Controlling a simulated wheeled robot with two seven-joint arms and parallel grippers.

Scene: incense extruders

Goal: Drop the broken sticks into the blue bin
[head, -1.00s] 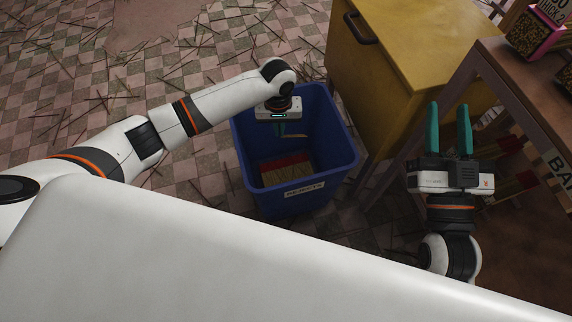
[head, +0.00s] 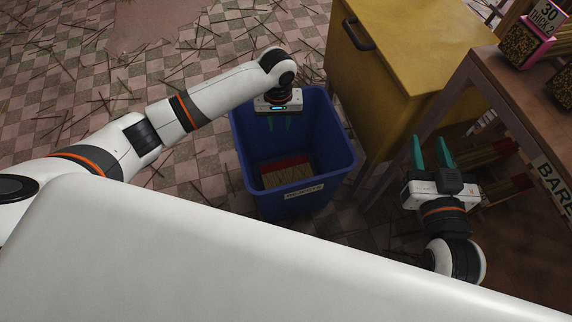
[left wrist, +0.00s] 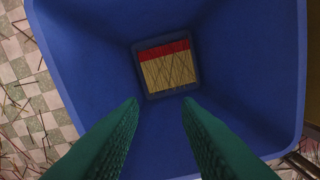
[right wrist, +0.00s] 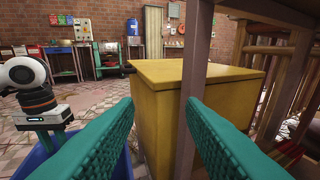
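The blue bin (head: 250,170) stands on the floor in the middle of the head view, with a white label on its front. A tan bundle of sticks with a red band (head: 288,174) lies at its bottom; it also shows in the left wrist view (left wrist: 168,70). I cannot tell whether these sticks are broken. My left gripper (head: 279,127) points down over the bin's mouth, open, with nothing between its fingers in the left wrist view. My right gripper (head: 431,142) is open and empty to the right, near the wooden shelf.
A yellow cabinet (head: 420,50) stands just right of and behind the bin. A wooden shelf (head: 520,105) with boxes and sticks is at the far right. Thin sticks litter the checkered floor (head: 190,60). My white body fills the lower foreground.

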